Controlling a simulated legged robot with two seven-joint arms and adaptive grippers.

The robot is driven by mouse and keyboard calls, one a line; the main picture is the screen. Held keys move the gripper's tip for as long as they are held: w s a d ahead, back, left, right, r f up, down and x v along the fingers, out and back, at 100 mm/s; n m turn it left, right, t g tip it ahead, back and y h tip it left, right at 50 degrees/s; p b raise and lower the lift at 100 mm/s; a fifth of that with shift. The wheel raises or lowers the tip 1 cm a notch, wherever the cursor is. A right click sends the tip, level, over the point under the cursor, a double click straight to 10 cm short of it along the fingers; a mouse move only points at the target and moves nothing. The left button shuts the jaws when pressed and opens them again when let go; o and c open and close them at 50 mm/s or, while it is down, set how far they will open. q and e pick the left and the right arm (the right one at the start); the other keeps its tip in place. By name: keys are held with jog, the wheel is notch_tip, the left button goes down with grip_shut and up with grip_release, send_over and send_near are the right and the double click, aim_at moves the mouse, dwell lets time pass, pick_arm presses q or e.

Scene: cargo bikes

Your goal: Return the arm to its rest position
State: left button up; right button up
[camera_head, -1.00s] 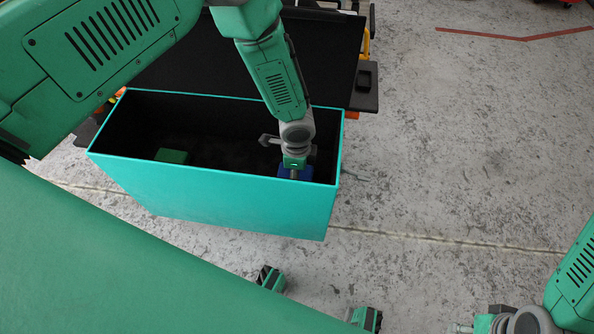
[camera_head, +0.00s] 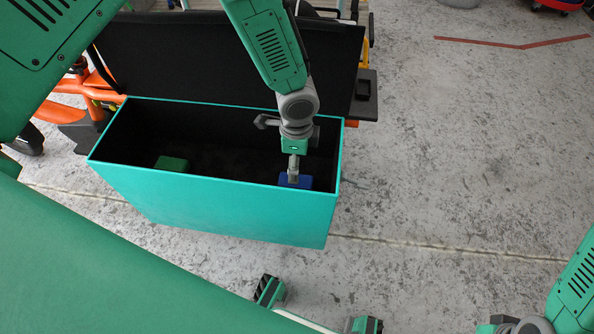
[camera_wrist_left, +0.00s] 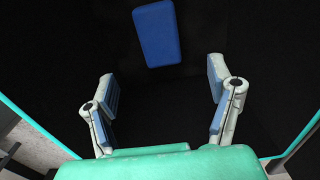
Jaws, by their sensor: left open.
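My left gripper (camera_head: 293,172) is over the right end of the teal cargo box (camera_head: 215,200), above a blue block (camera_head: 305,182). In the left wrist view, its two fingers (camera_wrist_left: 163,85) are spread wide with nothing between them. The blue block also shows there (camera_wrist_left: 157,34), apart from the fingers on the dark floor of the box. My right gripper (camera_head: 492,326) is partly in view at the bottom right edge; its fingers are not clear.
A green block (camera_head: 172,163) lies in the left part of the box. The black lid (camera_head: 220,60) stands raised behind the box. Orange bike parts (camera_head: 60,112) are at the left. The concrete floor (camera_head: 450,150) to the right is clear.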

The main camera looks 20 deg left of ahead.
pick_arm(q)
jog(key=shift+r, duration=1.2)
